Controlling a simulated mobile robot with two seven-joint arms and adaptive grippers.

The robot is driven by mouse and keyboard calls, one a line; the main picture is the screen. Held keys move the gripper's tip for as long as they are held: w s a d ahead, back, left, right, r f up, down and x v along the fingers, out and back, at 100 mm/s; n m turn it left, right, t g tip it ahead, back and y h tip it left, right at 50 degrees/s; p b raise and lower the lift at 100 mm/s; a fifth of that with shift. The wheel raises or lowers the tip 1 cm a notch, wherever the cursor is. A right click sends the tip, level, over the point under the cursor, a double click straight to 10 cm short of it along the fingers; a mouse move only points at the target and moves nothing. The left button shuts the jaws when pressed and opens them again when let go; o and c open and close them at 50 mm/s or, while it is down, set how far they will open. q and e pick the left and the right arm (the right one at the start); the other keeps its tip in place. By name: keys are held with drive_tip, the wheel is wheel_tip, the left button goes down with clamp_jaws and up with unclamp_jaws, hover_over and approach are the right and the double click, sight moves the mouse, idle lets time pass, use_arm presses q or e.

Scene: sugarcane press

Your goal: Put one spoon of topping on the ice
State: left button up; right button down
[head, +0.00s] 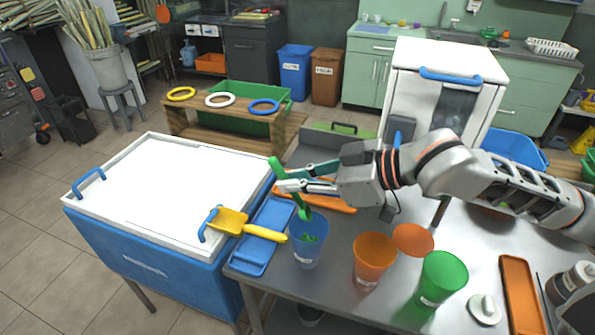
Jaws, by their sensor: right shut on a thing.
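My right gripper (283,180) comes in from the right and is shut on a green spoon (275,168). The spoon is tilted, handle end up, and its lower end hangs at the mouth of a translucent blue cup (309,252). Something green shows inside this cup; I cannot tell whether it is topping or part of the spoon. An orange cup (373,262) and a green cup (440,280) stand to the right on the metal table; their contents are not clear. No ice is clearly visible. My left gripper is not in view.
A blue chest with a white lid (165,190) stands at left. A yellow scoop (228,221) lies across its edge and a blue tray (262,240). An orange disc (413,239) is beside the orange cup. An orange tray (520,295) lies at right.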

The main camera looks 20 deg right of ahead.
drive_tip(key=shift+a+r+p, duration=0.15)
drive_tip(key=shift+r+p, duration=0.15)
drive_tip(key=shift+p, duration=0.2)
drive_tip(key=shift+a+r+p, duration=0.1)
drive_tip(key=shift+r+p, duration=0.05)
drive_tip(key=shift+p, duration=0.45)
drive_tip(key=p, duration=0.1)
drive_tip(key=h+p, duration=0.1)
drive_tip(key=p, duration=0.1)
drive_tip(key=shift+w+a+g, duration=0.2)
drive_tip(key=shift+a+g, duration=0.2)
drive_tip(key=shift+w+a+p, duration=0.1)
drive_tip(key=shift+a+p, duration=0.05)
drive_tip(key=shift+p, duration=0.35)
drive_tip(key=shift+w+a+h, duration=0.1)
drive_tip(key=shift+a+h, duration=0.15)
drive_tip(key=shift+h, duration=0.05)
drive_tip(key=shift+w+a+f+g+h+b, duration=0.1)
drive_tip(key=shift+a+f+g+h+b, duration=0.2)
drive_tip(key=shift+g+h, duration=0.1)
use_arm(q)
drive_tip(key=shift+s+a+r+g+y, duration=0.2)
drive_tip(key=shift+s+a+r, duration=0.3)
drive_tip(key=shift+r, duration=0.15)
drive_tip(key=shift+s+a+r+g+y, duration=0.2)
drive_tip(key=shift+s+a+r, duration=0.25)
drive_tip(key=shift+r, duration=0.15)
use_arm(e)
drive_tip(key=shift+d, duration=0.15)
